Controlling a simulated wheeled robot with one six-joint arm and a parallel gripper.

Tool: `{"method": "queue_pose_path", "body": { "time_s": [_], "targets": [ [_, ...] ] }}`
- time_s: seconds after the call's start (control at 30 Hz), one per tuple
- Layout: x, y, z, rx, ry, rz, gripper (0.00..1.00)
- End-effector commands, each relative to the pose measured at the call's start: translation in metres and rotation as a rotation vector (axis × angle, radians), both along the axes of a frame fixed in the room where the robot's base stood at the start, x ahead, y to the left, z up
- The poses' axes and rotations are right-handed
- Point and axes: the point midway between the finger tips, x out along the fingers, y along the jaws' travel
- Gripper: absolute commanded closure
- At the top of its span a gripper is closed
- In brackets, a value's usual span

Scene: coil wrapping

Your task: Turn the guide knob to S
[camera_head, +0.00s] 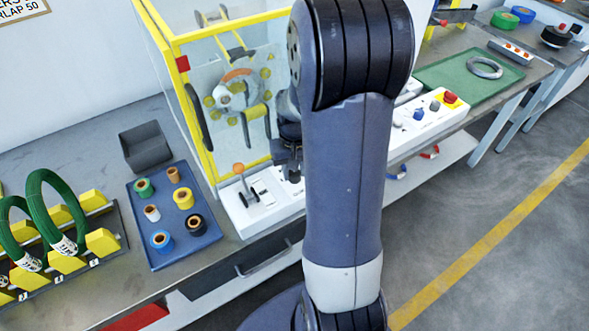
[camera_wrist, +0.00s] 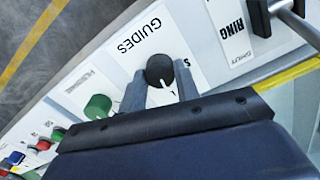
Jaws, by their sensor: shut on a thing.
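The guide knob (camera_wrist: 159,68) is black and round, and sits on the white panel under the label GUIDES (camera_wrist: 139,36) in the wrist view. My gripper (camera_wrist: 160,82) is shut on it, with one grey finger on each side. A white pointer mark on the knob faces the lower side of the picture, toward my gripper's body. A small letter that looks like S shows right of the knob, and a mark that looks like L shows below it. In the head view my gripper (camera_head: 290,165) is over the white panel (camera_head: 262,212), and my arm hides the knob.
A green knob (camera_wrist: 97,106) is left of the guide knob, and a black lever (camera_wrist: 259,18) is at the upper right. The yellow-framed clear guard (camera_head: 205,165) stands close behind the panel. A blue tray (camera_head: 175,245) with several rolls lies to the left.

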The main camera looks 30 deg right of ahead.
Motion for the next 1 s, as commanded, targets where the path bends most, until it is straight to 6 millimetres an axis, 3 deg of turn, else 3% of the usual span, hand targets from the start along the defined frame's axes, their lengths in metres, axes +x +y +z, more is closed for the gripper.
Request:
{"method": "queue_pose_path", "body": {
  "time_s": [1.0],
  "targets": [
    [0.0009, -0.0002, 0.0009, -0.002, -0.002, 0.966, 0.93]
  ]
}}
